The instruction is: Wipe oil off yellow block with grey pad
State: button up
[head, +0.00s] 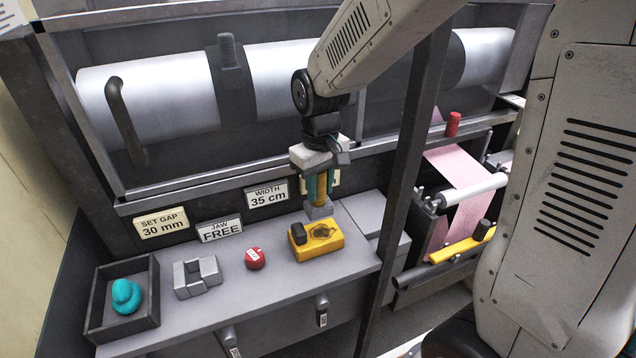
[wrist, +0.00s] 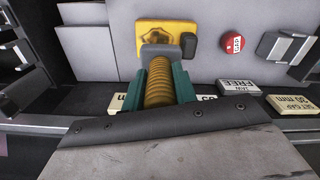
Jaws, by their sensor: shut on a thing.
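The yellow block (head: 325,247) lies on the grey bench top, with a dark oil patch (head: 322,231) on its upper face and a black knob (head: 297,232) at its left end. The block also shows in the wrist view (wrist: 182,27). My gripper (head: 319,190), with teal fingers, is shut on the ribbed yellow handle (wrist: 158,85) of the grey pad (wrist: 160,50). The pad (head: 320,211) points down at the block's back edge. In the wrist view it overlaps that edge; I cannot tell whether it touches. Part of the oil shows beyond the pad.
Signs (head: 162,223) line the back. A dark post (head: 405,165) rises to the right.

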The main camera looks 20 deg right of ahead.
aim_at(329, 202)
jog(key=shift+s+d, duration=0.1)
jog(key=shift+s, duration=0.05)
jog(key=shift+f, duration=2.35)
jog(key=shift+f, duration=0.65)
jog(key=shift+d+r, duration=0.1)
jog(key=shift+d, duration=1.05)
jog(key=shift+a, duration=0.15)
